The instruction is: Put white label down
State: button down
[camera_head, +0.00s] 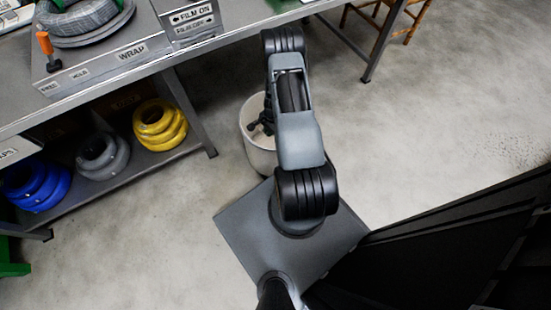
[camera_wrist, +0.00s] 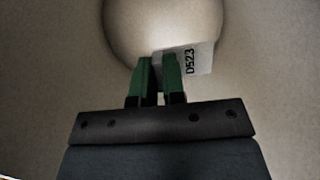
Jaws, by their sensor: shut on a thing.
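The white label (camera_wrist: 201,59), marked "D523", shows in the wrist view at the tips of my gripper (camera_wrist: 158,62). The green fingers are close together and shut on the label, which sticks out to the right of them. The label and fingers are inside a round pale container, whose curved wall surrounds them in the wrist view. In the head view a white bin (camera_head: 251,140) stands on the floor, and my gripper (camera_head: 266,122) reaches down into it, mostly hidden by my arm.
The floor right of the bin is clear.

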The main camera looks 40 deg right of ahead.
jog(key=d+f+m+b, duration=0.1)
jog(key=f+b, duration=0.1)
jog(key=f, duration=0.3)
jog(key=s+d+f+m+b, duration=0.1)
jog(key=f+b, duration=0.2)
jog(key=f, duration=0.2)
jog(key=s+d+f+m+b, duration=0.1)
jog(key=f+b, duration=0.2)
jog(key=f, duration=0.3)
jog(key=shift+s, duration=0.15)
jog(key=shift+f+b, duration=1)
jog(key=shift+f, duration=1.05)
jog(key=shift+f, duration=0.15)
jog(key=c, duration=1.2)
grip_release()
